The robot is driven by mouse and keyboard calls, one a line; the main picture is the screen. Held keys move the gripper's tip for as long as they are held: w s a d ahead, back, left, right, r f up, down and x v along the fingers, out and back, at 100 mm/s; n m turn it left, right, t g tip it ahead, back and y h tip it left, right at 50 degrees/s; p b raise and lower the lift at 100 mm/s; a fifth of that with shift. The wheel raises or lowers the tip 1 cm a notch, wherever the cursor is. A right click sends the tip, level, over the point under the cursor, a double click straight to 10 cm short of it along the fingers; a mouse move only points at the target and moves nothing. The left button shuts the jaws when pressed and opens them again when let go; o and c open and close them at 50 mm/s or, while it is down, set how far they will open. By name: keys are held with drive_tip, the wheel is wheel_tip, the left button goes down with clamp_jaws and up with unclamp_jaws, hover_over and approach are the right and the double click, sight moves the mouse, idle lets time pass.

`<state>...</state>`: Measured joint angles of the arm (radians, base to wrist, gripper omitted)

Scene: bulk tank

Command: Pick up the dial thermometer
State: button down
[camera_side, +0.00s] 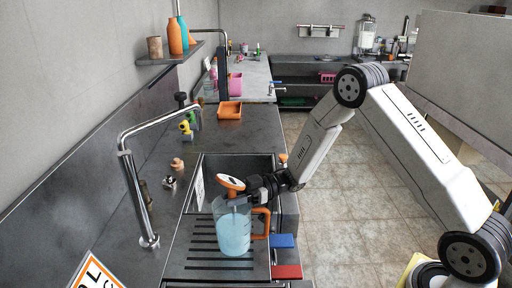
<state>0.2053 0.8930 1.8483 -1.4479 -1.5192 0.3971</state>
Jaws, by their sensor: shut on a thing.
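The dial thermometer (230,183) has an orange rim and a pale face. It is tilted above the mouth of a clear jug (233,236) of light blue liquid with an orange handle. My gripper (246,191) comes in from the right, over the jug's rim, and is shut on the thermometer just below its dial. The thermometer's stem is hard to make out; whether its tip is in the liquid I cannot tell.
The jug stands on a slotted drainboard (190,262) in front of a sink (213,170). A tall metal tap (138,195) rises to the left. Small items and an orange tray (230,111) lie on the counter behind. A warning sign (95,273) is at the front left.

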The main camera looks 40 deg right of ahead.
drive_tip(key=shift+r, duration=0.25)
idle(0.3)
wheel_tip(320, 180, up, 18)
drive_tip(key=shift+f, duration=0.2)
idle(0.6)
drive_tip(key=shift+d, duration=0.1)
idle(0.4)
